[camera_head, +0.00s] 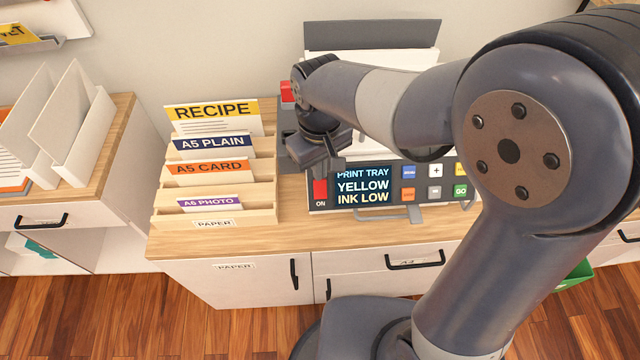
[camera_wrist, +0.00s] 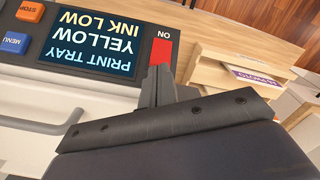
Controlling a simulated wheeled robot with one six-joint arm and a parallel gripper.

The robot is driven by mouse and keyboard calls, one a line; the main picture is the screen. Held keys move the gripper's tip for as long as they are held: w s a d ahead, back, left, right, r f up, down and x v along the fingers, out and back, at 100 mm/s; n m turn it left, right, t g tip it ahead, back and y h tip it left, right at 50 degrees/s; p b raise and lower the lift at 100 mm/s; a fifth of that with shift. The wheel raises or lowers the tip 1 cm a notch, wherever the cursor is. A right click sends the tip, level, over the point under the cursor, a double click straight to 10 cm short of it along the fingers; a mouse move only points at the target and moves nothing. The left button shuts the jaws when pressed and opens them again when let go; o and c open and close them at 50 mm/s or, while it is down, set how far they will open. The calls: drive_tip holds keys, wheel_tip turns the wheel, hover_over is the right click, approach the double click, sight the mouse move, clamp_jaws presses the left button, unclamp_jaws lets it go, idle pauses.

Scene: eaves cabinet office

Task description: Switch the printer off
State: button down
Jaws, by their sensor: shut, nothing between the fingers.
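The printer (camera_head: 423,178) stands on the wooden cabinet top, its front panel facing me. Its lit screen (camera_head: 362,187) reads "PRINT TRAY YELLOW INK LOW". A red switch (camera_head: 320,189) sits at the panel's left end with the word "ON" under it. The switch also shows in the wrist view (camera_wrist: 161,49). My gripper (camera_head: 324,170) is shut and empty, its tips right at the switch; in the wrist view the fingertips (camera_wrist: 157,72) overlap one end of the red switch. I cannot tell whether they touch it. My arm hides much of the printer's right side.
A wooden paper rack (camera_head: 250,212) with labelled cards stands close on the printer's left. Several coloured buttons, such as the blue MENU button (camera_head: 409,172), lie right of the screen. A red part (camera_head: 287,91) shows behind my wrist. Cabinet drawers with black handles are below.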

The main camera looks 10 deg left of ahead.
wheel_tip(320, 180, up, 5)
drive_tip(key=p, duration=0.4)
drive_tip(key=shift+r, duration=0.2)
drive_tip(key=shift+f, duration=0.2)
